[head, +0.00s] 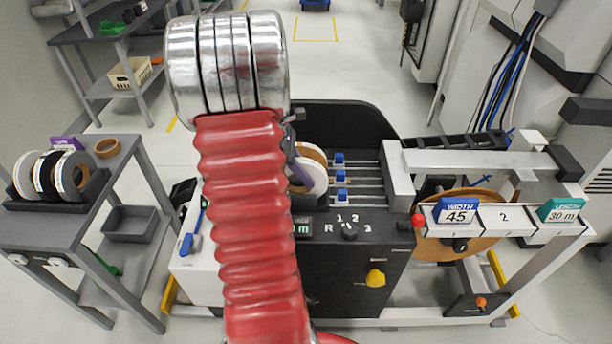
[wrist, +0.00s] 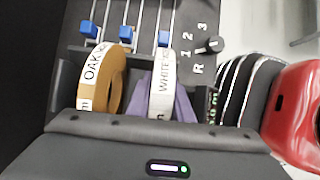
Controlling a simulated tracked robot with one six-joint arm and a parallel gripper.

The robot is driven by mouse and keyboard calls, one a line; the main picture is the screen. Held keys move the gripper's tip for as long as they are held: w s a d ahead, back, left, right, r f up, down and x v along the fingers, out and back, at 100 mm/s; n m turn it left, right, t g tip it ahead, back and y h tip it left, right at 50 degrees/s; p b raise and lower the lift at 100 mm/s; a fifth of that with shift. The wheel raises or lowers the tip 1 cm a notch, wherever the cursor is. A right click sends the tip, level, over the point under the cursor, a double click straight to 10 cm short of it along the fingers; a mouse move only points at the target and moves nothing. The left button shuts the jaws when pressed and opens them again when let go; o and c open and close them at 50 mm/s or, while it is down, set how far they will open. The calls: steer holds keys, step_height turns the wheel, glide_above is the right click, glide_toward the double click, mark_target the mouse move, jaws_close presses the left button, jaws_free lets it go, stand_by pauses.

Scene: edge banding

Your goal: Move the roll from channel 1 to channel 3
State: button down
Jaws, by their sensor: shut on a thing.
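A white roll (wrist: 163,84) with a "WHITE" label stands upright between the purple fingers of my gripper (wrist: 163,103), which are shut on it. In the head view the white roll (head: 315,178) shows just right of my red arm, at the machine's rack. A brown roll (wrist: 104,80) labelled "OAK" stands apart to its left in the wrist view. It shows behind the white roll in the head view (head: 313,154). The white roll lines up roughly with the blue slider nearest the knob (wrist: 163,38). Whether its lower edge rests in a channel is hidden.
The selector knob (head: 349,231) and a yellow knob (head: 376,279) are on the machine front. A side table (head: 100,185) at left holds several rolls in a rack. A large brown roll (head: 470,205) hangs at right, behind the "WIDTH 45" sign (head: 457,211).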

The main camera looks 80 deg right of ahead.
steer(key=shift+f, duration=0.3)
steer(key=shift+f, duration=0.25)
steer(key=c, duration=1.6)
jaws_free()
steer(key=shift+r, duration=0.4)
steer(key=v, duration=1.1)
steer(key=shift+w+a+r, duration=0.1)
steer(key=shift+w+r, duration=0.15)
steer(key=shift+r, duration=0.05)
